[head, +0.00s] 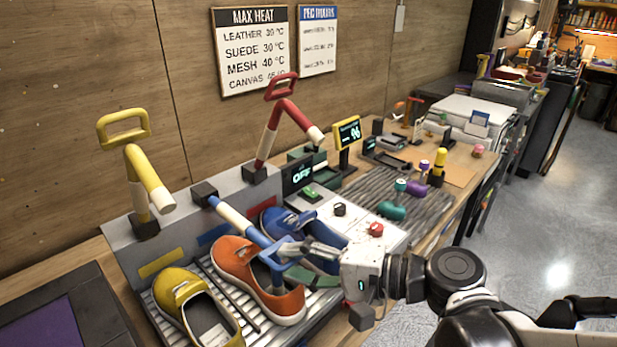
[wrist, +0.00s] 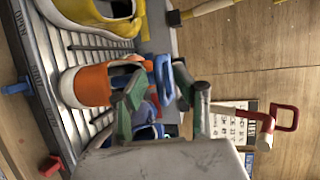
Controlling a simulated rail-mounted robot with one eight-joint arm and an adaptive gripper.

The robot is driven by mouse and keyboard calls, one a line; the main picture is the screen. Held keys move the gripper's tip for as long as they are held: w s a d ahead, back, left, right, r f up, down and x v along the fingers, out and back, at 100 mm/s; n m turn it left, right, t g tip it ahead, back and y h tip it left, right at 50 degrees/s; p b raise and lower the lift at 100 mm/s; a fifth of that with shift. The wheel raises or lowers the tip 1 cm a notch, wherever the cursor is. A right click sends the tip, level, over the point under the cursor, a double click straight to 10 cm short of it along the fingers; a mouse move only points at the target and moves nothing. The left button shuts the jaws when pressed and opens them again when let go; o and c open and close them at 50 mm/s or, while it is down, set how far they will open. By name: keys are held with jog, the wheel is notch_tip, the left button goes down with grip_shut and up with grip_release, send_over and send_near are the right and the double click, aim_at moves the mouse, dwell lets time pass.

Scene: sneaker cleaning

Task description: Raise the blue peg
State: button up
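The blue peg (head: 238,222) is a lever with a white band. It is hinged at the back panel and lies lowered over the orange shoe (head: 243,266). Its blue loop handle (wrist: 163,82) shows between my fingers in the wrist view. My gripper (head: 300,252) is at the handle end of the lever, above and beside the orange shoe. Its two green-tipped fingers (wrist: 162,98) stand apart, one on each side of the handle. Contact with the handle cannot be told. The yellow lever (head: 146,180) and red lever (head: 284,118) stand raised.
A yellow shoe (head: 180,290) lies left of the orange one and a blue shoe (head: 283,222) right of it, on a ribbed rack. Bottles (head: 439,165) stand farther right.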

jog(key=shift+w+a+f, duration=0.1)
jog(key=shift+a, duration=0.25)
grip_shut()
dwell(0.3)
